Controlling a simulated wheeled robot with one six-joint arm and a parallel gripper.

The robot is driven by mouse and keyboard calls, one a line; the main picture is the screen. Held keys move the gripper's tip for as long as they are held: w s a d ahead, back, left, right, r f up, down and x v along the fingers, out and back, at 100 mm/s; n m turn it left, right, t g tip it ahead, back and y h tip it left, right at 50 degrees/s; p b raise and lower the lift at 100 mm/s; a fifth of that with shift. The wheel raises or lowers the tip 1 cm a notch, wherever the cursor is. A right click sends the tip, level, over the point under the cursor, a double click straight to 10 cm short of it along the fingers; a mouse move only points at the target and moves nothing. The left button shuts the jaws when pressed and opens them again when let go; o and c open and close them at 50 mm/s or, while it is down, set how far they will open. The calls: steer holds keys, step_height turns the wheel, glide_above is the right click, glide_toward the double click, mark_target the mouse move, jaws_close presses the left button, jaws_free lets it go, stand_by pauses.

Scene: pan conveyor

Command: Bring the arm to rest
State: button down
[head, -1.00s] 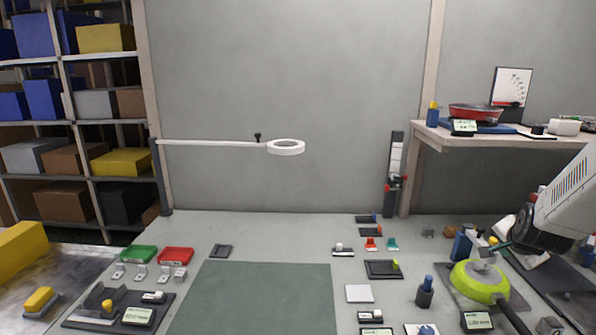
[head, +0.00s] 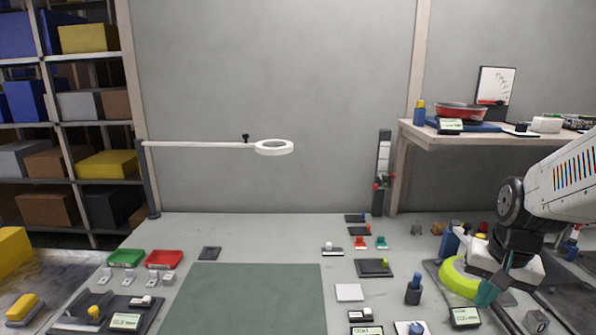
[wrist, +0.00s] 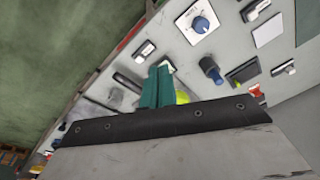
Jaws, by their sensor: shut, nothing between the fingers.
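My gripper (head: 490,290) is at the right of the head view, hanging from my white arm, with its teal fingers pointing down over the bench. The fingers are shut and empty. In the wrist view the closed teal fingers (wrist: 157,88) stand up past the dark plate of my wrist. A lime-green round pan (head: 455,275) lies just behind and left of the fingers in the head view, partly hidden by my gripper. A little of its green shows beside the fingers in the wrist view (wrist: 182,97). I cannot tell the exact gap between fingers and pan.
A green mat (head: 255,300) lies clear in the bench's middle. A ring lamp (head: 274,147) on a long arm hangs over the back. A dark blue-topped cylinder (head: 414,290) stands left of the pan. A raised shelf (head: 470,138) with a red pan (head: 460,110) is behind.

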steer(key=s+a+r+n, duration=0.3)
steer(key=s+a+r, duration=0.1)
steer(key=s, duration=0.3)
steer(key=s+a+r+n, duration=0.3)
steer(key=s+a+r, duration=0.2)
steer(key=s, duration=0.3)
steer(key=shift+s+a+r, duration=0.15)
steer(key=shift+s+a, duration=0.1)
steer(key=shift+a, duration=0.45)
